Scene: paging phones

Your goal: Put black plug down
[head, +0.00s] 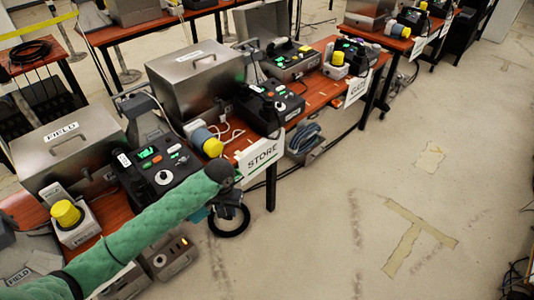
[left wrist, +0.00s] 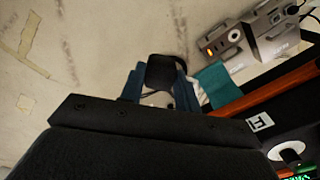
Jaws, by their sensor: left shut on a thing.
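In the left wrist view my left gripper (left wrist: 163,92) is shut on a black plug (left wrist: 163,72), its blue fingers on either side of it. The plug is held in the air beside the table, with pale floor behind it. In the head view my green-sleeved left arm reaches in from the lower left, and my left gripper (head: 226,207) is partly hidden by its dark wrist. A black ring-like loop (head: 230,232) shows just below it; I cannot tell whether it joins the plug. My right gripper is not in view.
A red-brown table (head: 318,95) carries metal cases, black phone consoles and yellow-capped plugs. A white STORE sign (head: 261,154) hangs at its edge, close to my gripper. A grey box (head: 168,258) with an orange light stands low beside the arm.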

